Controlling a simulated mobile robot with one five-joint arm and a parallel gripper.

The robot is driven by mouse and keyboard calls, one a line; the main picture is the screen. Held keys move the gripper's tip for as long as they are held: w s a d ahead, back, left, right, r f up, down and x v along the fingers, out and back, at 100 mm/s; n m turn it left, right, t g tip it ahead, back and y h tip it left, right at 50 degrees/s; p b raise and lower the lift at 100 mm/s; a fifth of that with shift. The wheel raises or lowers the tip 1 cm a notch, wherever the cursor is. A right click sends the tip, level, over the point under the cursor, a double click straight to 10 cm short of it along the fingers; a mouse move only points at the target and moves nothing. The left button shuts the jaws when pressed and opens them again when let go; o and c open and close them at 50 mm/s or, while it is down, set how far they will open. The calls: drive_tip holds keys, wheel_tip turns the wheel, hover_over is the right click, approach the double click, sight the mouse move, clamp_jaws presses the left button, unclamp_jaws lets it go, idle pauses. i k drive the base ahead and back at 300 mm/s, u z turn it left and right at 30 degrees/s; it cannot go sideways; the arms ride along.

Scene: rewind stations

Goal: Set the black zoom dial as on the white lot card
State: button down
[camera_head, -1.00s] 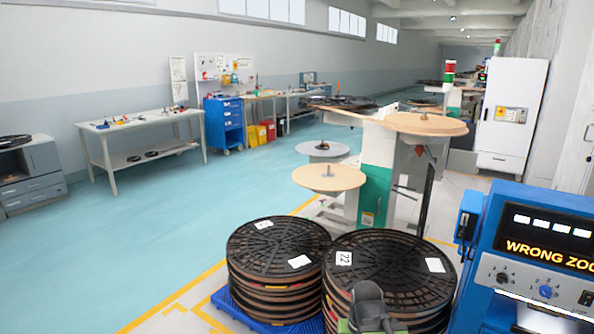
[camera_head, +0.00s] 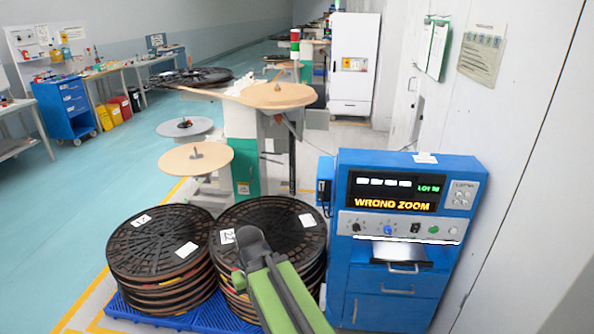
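The blue machine (camera_head: 335,250) stands at the right with its front panel facing me. Its screen (camera_head: 394,191) reads "WRONG ZOOM" in orange, with "LOT" and a small number in green. A black dial (camera_head: 357,228) sits at the left of the control row; its pointer setting is too small to read. A blue dial (camera_head: 388,230) is to its right. A small white card (camera_head: 426,159) lies on the machine's top; its text is unreadable, and I cannot tell whether it is the lot card. My green arm link with a dark end shows at the bottom centre; no gripper fingers show.
Two stacks of black reels (camera_head: 160,240) with white labels stand on a blue pallet (camera_head: 180,318) left of the machine. Sheets (camera_head: 482,55) hang on the right wall. Open floor (camera_head: 70,215) lies left.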

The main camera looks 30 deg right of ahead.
sight(355, 228)
drive_tip(key=z, duration=1.35)
drive_tip(key=k, duration=0.65)
drive_tip(key=i, duration=1.35)
drive_tip(key=z, duration=0.25)
